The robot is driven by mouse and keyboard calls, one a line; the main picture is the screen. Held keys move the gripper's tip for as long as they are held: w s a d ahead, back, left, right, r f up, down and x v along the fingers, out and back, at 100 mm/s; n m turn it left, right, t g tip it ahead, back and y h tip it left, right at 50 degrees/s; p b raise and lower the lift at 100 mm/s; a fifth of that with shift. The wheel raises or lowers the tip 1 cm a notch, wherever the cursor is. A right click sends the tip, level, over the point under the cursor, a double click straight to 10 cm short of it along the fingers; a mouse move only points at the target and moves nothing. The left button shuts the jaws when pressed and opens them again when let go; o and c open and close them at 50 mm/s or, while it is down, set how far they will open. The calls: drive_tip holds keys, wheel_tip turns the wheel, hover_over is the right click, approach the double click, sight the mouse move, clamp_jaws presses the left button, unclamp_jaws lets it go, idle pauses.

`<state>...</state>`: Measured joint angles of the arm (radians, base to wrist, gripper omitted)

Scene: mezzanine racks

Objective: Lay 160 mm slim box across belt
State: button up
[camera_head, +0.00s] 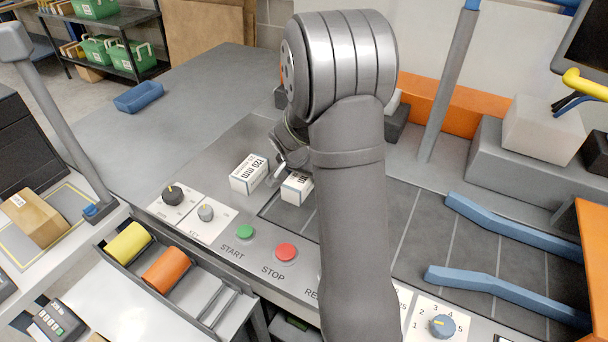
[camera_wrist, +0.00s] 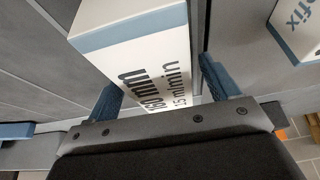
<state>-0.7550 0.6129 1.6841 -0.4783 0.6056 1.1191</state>
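A white box with a blue band and black print (camera_wrist: 130,45) fills the middle of the wrist view. Its print includes "mm" and what looks like an upside-down 160. My gripper (camera_wrist: 160,82) has a blue finger on each side of this box. The right finger seems slightly apart from it; contact at the left is unclear. In the head view a white box (camera_head: 296,188), partly hidden by my arm, lies beside my gripper (camera_head: 279,172), most likely the same box. The grey belt (camera_head: 425,225) lies to the right, partly behind my arm.
A white box marked 120 mm (camera_head: 248,174) stands just left of my gripper. Knobs, a green START button (camera_head: 245,232) and a red STOP button (camera_head: 286,252) line the front panel. Blue guide rails (camera_head: 510,228) angle over the belt's right part. A grey post (camera_head: 448,85) stands behind.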

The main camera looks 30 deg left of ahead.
drive_tip(key=v, duration=1.7)
drive_tip(key=shift+r, duration=0.25)
drive_tip(key=x, duration=1.7)
drive_tip(key=shift+f, duration=0.25)
